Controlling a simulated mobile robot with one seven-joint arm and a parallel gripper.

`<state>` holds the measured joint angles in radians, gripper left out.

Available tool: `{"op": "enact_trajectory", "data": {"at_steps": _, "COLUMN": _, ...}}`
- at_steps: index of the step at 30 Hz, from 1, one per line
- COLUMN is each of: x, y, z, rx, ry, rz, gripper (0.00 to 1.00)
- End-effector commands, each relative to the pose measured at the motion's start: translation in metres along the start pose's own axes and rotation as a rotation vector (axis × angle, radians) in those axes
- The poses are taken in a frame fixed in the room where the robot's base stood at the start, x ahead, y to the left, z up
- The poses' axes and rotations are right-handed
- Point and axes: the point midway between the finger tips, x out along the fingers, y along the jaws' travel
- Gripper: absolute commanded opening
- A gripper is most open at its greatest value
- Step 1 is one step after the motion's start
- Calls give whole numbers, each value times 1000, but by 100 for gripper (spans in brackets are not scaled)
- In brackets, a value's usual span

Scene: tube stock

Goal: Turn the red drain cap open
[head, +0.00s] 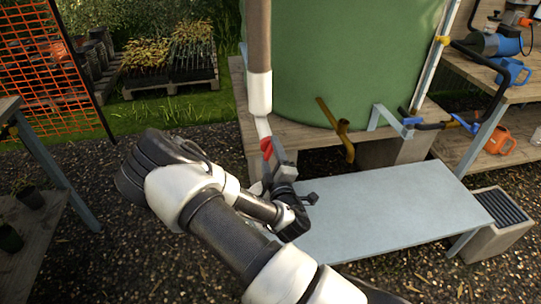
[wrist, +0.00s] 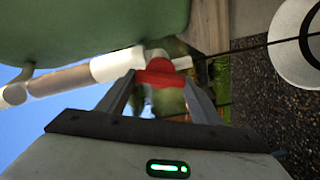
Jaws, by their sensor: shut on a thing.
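The red drain cap (head: 266,147) sits at the lower end of the white pipe (head: 260,92), in front of the green tank. In the wrist view the red cap (wrist: 160,74) lies between the two fingertips, with the white pipe (wrist: 117,64) running off to the left. My gripper (head: 272,153) reaches the cap from below in the head view; my arm hides much of it. In the wrist view my gripper (wrist: 161,79) is shut on the cap, one finger on each side. The cap's far side is hidden.
The green tank (head: 345,60) stands on a wooden platform (head: 240,110) just behind the cap. A grey bench top (head: 390,205) lies to the right of my gripper. A brown spout (head: 340,130) sticks out from the tank. An orange mesh (head: 45,55) stands at the left.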

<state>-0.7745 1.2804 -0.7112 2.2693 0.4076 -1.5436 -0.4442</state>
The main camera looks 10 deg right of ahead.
Motion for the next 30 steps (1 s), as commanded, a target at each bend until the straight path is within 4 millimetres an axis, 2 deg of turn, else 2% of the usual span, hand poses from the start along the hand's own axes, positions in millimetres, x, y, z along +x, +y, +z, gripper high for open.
{"op": "enact_trajectory", "data": {"at_steps": 9, "x": -1, "y": -2, "z": 1, "rx": -132, "ry": -2, "rz": -3, "gripper": 37}}
{"op": "enact_trajectory", "data": {"at_steps": 26, "x": -1, "y": -1, "z": 1, "rx": -161, "ry": -3, "rz": -2, "gripper": 37}}
{"op": "enact_trajectory", "data": {"at_steps": 27, "x": -1, "y": -1, "z": 1, "rx": -161, "ry": -3, "rz": -2, "gripper": 63}}
{"op": "enact_trajectory", "data": {"at_steps": 30, "x": -1, "y": -1, "z": 1, "rx": -160, "ry": -3, "rz": -2, "gripper": 78}}
